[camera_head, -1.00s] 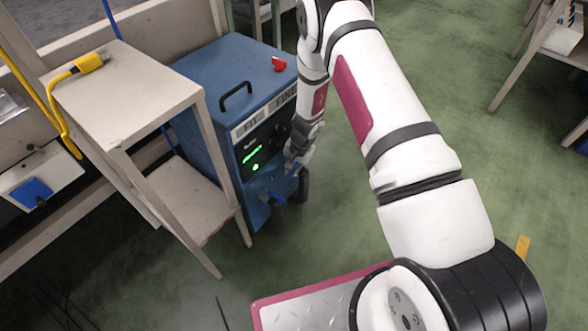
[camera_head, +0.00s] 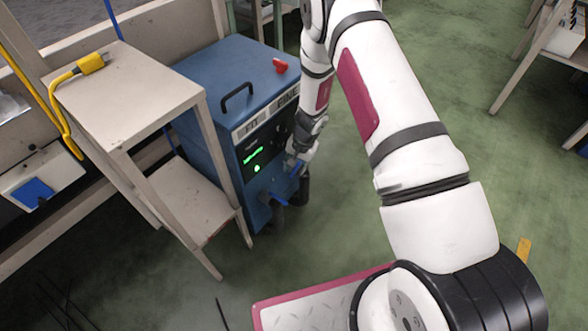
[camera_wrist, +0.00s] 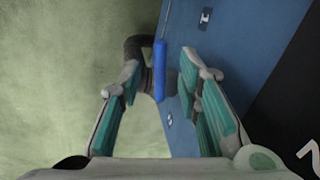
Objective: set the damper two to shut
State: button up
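The blue machine (camera_head: 205,85) stands on the floor, with dark pipes (camera_head: 303,190) low at its front. A blue lever (camera_head: 279,199) shows near the pipes, and a bit of blue (camera_head: 295,169) shows by my gripper. My gripper (camera_head: 297,164) is at the machine's front, partly hidden by my arm. In the wrist view, my gripper (camera_wrist: 160,72) is open, with a blue lever (camera_wrist: 160,75) upright in the picture between its fingers. Clear gaps show on both sides of the lever. A dark curved pipe (camera_wrist: 137,45) is behind it. I cannot read which damper is number two.
A beige two-tier stand (camera_head: 130,90) with a yellow connector (camera_head: 90,63) is left of the machine. A red knob (camera_head: 280,66) and a black handle (camera_head: 237,95) are on the machine's top.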

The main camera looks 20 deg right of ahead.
notch_tip(320, 180, up, 10)
jog(key=s+d, duration=0.1)
jog(key=shift+d+f, duration=0.15)
jog(key=shift+f, duration=0.1)
jog(key=shift+s, duration=0.1)
jog(key=shift+c, duration=0.5)
jog(key=shift+s+d+f, duration=0.1)
jog(key=shift+d, duration=0.05)
jog(key=c, duration=0.5)
jog(key=s+d+f+m+y, duration=0.1)
jog(key=s+m, duration=0.1)
jog(key=s+d+f+m+y+p, duration=0.1)
jog(key=s+d+f+m+y, duration=0.1)
jog(key=m, duration=0.1)
jog(key=s+d+f+m+y, duration=0.1)
jog(key=s+m, duration=0.1)
jog(key=m, duration=0.1)
jog(key=shift+s+d+f+p, duration=0.15)
jog(key=shift+s+f+p, duration=0.05)
jog(key=shift+f+p, duration=0.15)
grip_shut()
jog(key=shift+d+m+t+y+p, duration=0.5)
jog(key=shift+d+m+t+y, duration=1.55)
jog(key=shift+m, duration=2.85)
jog(key=w+a+f+t+h+b, duration=0.1)
jog(key=w+a+f+b, duration=0.3)
jog(key=w+a+f, duration=0.3)
jog(key=shift+a+f+t, duration=0.15)
jog(key=shift+a+t, duration=0.2)
jog(key=shift+a, duration=0.15)
